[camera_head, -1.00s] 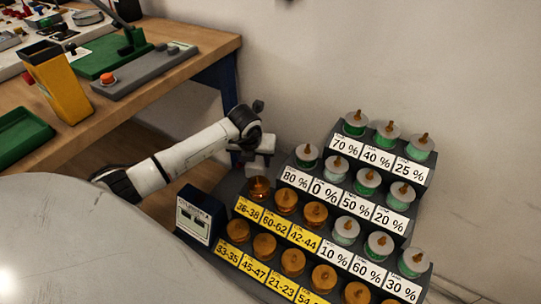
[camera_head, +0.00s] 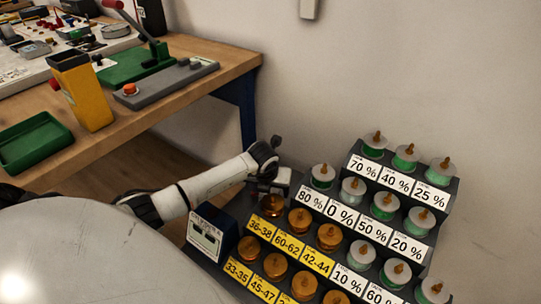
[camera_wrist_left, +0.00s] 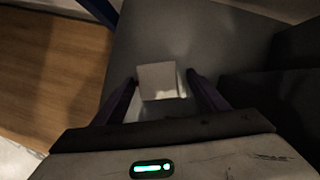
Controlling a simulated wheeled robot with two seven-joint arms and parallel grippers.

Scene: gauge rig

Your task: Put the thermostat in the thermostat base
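A small whitish block (camera_wrist_left: 160,82), possibly the thermostat, lies between the fingers of my left gripper (camera_wrist_left: 162,80) in the left wrist view. The fingers are spread on either side of it, with a narrow gap visible on the right; contact on the left is unclear. In the head view my left gripper (camera_head: 275,186) is low at the upper left end of the stepped rack, by an orange-topped gauge (camera_head: 271,205). My right gripper is not in view.
The stepped dark rack (camera_head: 452,200) carries several orange and green gauges over labels. A small labelled box with a display (camera_head: 205,236) stands left of it. A wooden workbench (camera_head: 235,70) at the upper left holds a yellow bin (camera_head: 82,92) and a green tray (camera_head: 35,142).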

